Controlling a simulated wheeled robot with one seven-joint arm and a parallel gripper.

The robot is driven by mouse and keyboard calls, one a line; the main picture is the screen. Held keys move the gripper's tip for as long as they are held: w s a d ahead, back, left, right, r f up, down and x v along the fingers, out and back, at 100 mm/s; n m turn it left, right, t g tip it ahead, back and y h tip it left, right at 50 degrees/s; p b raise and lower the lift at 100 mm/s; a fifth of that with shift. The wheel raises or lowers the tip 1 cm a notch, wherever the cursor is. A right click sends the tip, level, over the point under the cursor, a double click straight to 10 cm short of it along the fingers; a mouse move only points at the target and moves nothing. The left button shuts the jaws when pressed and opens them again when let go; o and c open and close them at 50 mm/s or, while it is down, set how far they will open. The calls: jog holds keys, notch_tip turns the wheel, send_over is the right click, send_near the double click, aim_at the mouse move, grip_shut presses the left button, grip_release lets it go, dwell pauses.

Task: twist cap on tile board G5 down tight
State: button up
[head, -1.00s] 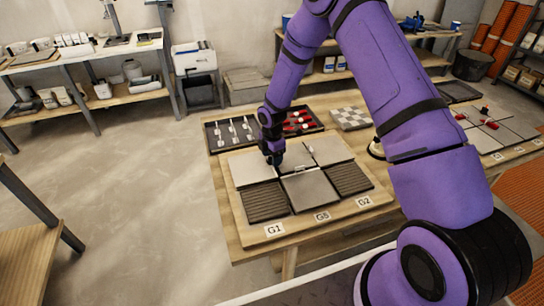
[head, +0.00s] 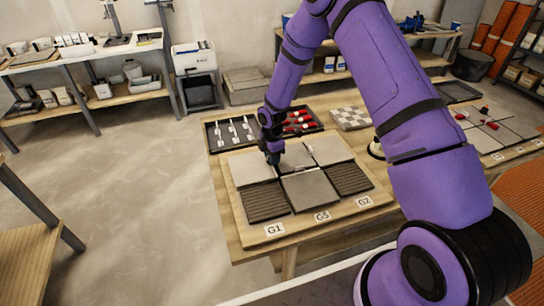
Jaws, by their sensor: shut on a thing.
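The tile board G5 (head: 251,233) lies on the wooden table, with labels G1, G5 and G2 along its front edge. It bears several tiles, light grey at the back and middle and dark ribbed ones at the front corners. My gripper (head: 273,163) points down at the joint between the back left and back middle tiles. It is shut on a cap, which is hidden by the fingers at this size. A thin white clip stem (head: 311,151) stands at the joint to the right.
A dark tray (head: 232,133) with white clips and a tray part with red caps (head: 300,121) lie behind the board. A checkered tile sheet (head: 350,118) lies at the back right. More tiles with red caps (head: 490,125) are at the far right.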

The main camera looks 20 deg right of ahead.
jog(key=m, duration=1)
jog(key=shift+m, duration=0.4)
jog(key=m, duration=1)
jog(key=shift+m, duration=0.4)
jog(key=m, duration=1)
jog(key=shift+m, duration=0.4)
jog(key=m, duration=0.5)
jog(key=shift+m, duration=0.3)
jog(key=m, duration=0.5)
jog(key=shift+m, duration=0.4)
